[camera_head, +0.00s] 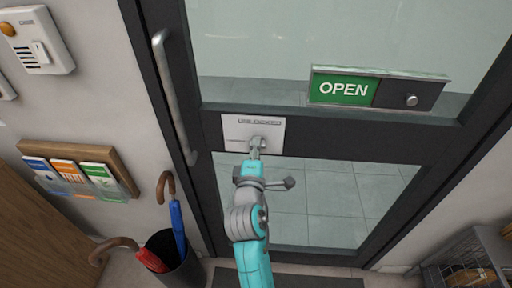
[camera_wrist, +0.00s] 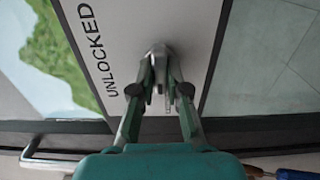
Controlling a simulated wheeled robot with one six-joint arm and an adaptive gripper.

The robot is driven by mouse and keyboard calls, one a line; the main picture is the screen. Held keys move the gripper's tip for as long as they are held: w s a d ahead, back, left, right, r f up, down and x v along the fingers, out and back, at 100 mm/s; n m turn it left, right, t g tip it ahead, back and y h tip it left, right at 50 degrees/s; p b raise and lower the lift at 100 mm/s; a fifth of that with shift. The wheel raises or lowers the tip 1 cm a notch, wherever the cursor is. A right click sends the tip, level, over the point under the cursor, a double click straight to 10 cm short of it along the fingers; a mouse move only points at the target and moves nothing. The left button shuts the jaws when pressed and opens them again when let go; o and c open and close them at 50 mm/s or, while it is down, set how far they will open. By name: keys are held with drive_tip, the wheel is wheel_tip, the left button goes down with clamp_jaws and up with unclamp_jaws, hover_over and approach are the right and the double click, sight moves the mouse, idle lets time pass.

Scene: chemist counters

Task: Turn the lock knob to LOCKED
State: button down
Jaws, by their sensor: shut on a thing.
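The lock knob (camera_head: 259,141) is a small grey metal knob on a pale lock plate (camera_head: 236,132) on the door's dark middle rail. My gripper (camera_head: 255,153) reaches up to it from below and covers part of it. In the wrist view, my gripper (camera_wrist: 162,85) has its two fingers closed on the lock knob (camera_wrist: 158,50). The plate (camera_wrist: 178,18) shows the word UNLOCKED to the left of the knob. No LOCKED word shows in the wrist view, and the small print on the plate is unreadable in the head view.
A vertical door handle (camera_head: 174,95) stands left of the plate. A green OPEN sign (camera_head: 343,89) with a slider is at upper right. An umbrella stand (camera_head: 178,268), a leaflet rack (camera_head: 122,172) and an intercom (camera_head: 38,42) are on the left. A wire basket (camera_head: 462,262) is at lower right.

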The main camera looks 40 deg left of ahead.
drive_tip(key=c, duration=1.2)
unclamp_jaws()
drive_tip(key=shift+o, duration=0.2)
drive_tip(key=shift+s, duration=0.1)
drive_tip(key=v, duration=1.1)
drive_tip(key=shift+s+d, duration=0.2)
drive_tip(key=shift+s, duration=0.15)
drive_tip(key=s+d+f+m+h, duration=0.1)
drive_tip(key=s+d+f+m, duration=0.15)
drive_tip(key=d+f, duration=0.45)
drive_tip(key=s+d+f+m+h, duration=0.1)
drive_tip(key=s+d+f+m, duration=0.15)
drive_tip(key=d, duration=0.75)
drive_tip(key=s+d+f+m+h, duration=0.1)
drive_tip(key=d+f+m, duration=0.2)
drive_tip(key=d+f, duration=0.45)
drive_tip(key=s+d+r+m+h, duration=0.2)
drive_tip(key=s+d+m+h, duration=0.1)
drive_tip(key=s+d+m, duration=0.5)
drive_tip(key=s+d+r+m+h, duration=0.3)
drive_tip(key=s+d+m, duration=0.5)
drive_tip(key=s+d, duration=0.4)
drive_tip(key=s, duration=0.3)
drive_tip(key=shift+h, duration=0.3)
